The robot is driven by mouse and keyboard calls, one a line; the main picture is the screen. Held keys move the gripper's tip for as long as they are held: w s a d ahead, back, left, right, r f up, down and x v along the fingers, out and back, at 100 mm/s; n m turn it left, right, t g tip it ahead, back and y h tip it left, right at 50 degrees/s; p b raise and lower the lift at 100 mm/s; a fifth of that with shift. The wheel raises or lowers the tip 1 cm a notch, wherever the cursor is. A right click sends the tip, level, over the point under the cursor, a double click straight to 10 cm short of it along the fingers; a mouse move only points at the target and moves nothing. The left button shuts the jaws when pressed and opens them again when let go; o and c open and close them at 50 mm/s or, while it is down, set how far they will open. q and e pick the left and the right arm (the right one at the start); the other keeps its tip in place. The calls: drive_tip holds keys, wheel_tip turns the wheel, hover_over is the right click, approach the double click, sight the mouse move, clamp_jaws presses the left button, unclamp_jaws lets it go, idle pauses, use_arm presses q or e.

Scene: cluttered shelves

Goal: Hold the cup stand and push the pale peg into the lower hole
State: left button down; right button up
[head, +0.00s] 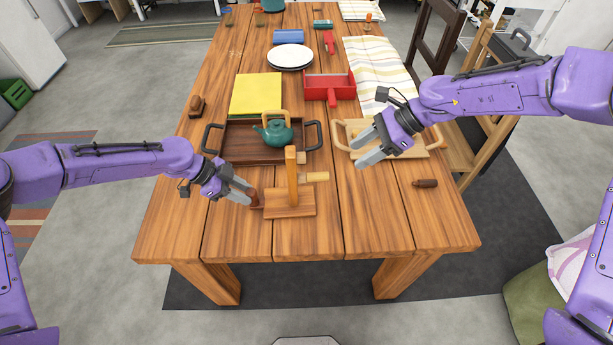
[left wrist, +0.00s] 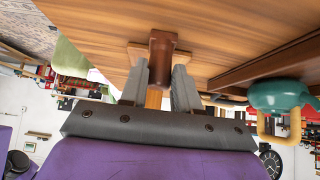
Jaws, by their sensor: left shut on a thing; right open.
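The cup stand (head: 291,205) has a flat wooden base and an upright post (head: 292,175), near the table's front. My left gripper (head: 250,197) is shut on a dark brown piece at the stand's left edge. In the left wrist view that brown piece (left wrist: 162,48) sits between the fingers, with the pale post (left wrist: 153,98) beyond. The pale peg (head: 317,176) lies level at the post's right side; I cannot tell how far it is in a hole. The lower hole is not visible. My right gripper (head: 364,148) is open and empty, above and right of the peg.
A brown tray (head: 232,153) with a green teapot (head: 274,133) stands behind the stand. A pale tray (head: 415,152) is under my right gripper. A dark brown object (head: 425,183) lies at right. A red box (head: 330,85) is farther back.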

use_arm(q)
drive_tip(key=shift+f, duration=0.1)
drive_tip(key=c, duration=0.7)
unclamp_jaws()
drive_tip(key=shift+c, duration=0.2)
use_arm(e)
drive_tip(key=shift+v, duration=1.15)
use_arm(q)
drive_tip(key=shift+a, duration=0.1)
